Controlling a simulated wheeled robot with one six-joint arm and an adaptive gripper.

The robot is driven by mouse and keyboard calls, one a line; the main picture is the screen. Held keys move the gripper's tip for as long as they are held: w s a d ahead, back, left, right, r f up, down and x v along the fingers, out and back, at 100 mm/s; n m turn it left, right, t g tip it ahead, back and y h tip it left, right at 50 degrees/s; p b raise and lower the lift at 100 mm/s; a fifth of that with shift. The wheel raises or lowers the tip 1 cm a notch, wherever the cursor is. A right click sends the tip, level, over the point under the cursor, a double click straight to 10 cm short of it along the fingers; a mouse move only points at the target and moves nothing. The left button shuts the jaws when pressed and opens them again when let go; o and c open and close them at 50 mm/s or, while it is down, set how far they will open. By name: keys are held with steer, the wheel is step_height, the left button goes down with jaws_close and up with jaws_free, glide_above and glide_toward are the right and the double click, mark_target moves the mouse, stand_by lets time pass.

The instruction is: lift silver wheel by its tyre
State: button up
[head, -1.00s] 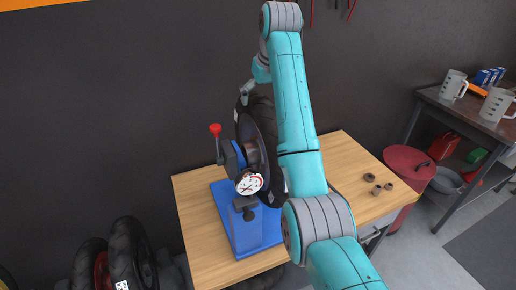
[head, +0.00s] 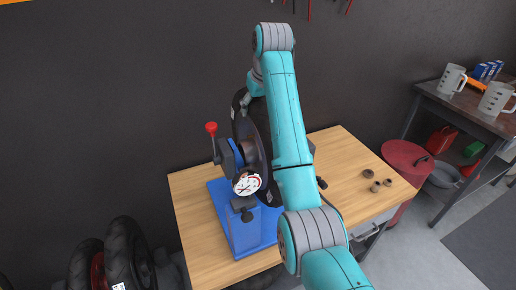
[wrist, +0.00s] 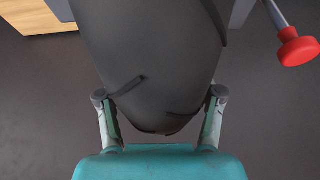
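The wheel's dark tyre (head: 243,102) stands upright and nearly edge-on at the blue stand (head: 228,228), partly hidden by my arm. The wheel's colour is hard to tell because its rim face is mostly hidden. In the wrist view the broad black tyre (wrist: 155,60) fills the middle. My gripper (wrist: 160,98) is at the upper part of the tyre, one finger on each side. The fingers are spread wide, and any contact is hard to tell. In the head view my gripper (head: 249,93) is largely hidden behind my arm.
The stand carries a white dial (head: 246,184) and a red-knobbed lever (head: 211,128), whose knob shows close on the right in the wrist view (wrist: 298,47). The wooden table (head: 345,165) holds small nuts (head: 375,186). Other tyres (head: 124,255) stand at lower left. A dark wall is behind.

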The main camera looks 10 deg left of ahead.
steer(key=c, duration=0.8)
steer(key=shift+r, duration=0.2)
jaws_close()
step_height(320, 180, up, 18)
steer(key=shift+r, duration=0.15)
step_height(320, 180, up, 13)
stand_by(2.2)
stand_by(0.3)
